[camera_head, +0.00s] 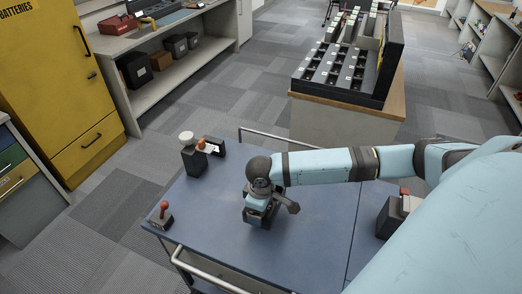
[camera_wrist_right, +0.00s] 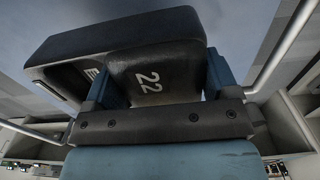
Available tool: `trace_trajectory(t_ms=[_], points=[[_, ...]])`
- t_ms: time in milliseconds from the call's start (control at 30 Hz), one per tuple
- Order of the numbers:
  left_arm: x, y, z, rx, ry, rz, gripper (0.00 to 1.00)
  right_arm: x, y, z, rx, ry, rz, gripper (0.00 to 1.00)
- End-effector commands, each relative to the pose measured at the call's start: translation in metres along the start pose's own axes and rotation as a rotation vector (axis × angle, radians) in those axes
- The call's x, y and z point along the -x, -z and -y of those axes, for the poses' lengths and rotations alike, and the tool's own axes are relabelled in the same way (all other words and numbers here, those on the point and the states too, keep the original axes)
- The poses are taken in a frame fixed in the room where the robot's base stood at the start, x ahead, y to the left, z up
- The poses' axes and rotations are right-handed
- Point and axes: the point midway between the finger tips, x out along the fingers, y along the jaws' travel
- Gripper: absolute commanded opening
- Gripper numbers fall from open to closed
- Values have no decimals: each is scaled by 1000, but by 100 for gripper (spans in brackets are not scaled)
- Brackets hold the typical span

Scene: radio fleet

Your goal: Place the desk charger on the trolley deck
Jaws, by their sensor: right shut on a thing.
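The desk charger (camera_head: 258,219) is a dark box at the middle of the blue trolley deck (camera_head: 305,235). My right gripper (camera_head: 262,203) is above it, fingers down. In the right wrist view the charger (camera_wrist_right: 100,42) is black, with a rounded dark part marked 22 between the blue fingers. My right gripper (camera_wrist_right: 160,78) is shut on it. The charger is on or just above the deck; its underside is hidden, so I cannot tell which. My left gripper is out of view.
On the deck stand a white-topped dark item (camera_head: 190,158), a dark item with an orange top (camera_head: 212,147), a red-knobbed item (camera_head: 161,216) at left and a dark box (camera_head: 389,218) at right. A rail (camera_head: 213,273) runs along the front. Deck between them is clear.

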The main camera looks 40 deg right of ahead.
Motion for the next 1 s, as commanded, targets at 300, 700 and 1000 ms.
trace_trajectory(t_ms=[300,700,1000], points=[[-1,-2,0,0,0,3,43,-34,0,0,0,1,0,48],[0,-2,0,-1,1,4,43,-47,0,0,0,0,-1,48],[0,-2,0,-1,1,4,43,-49,0,0,0,0,0,100]])
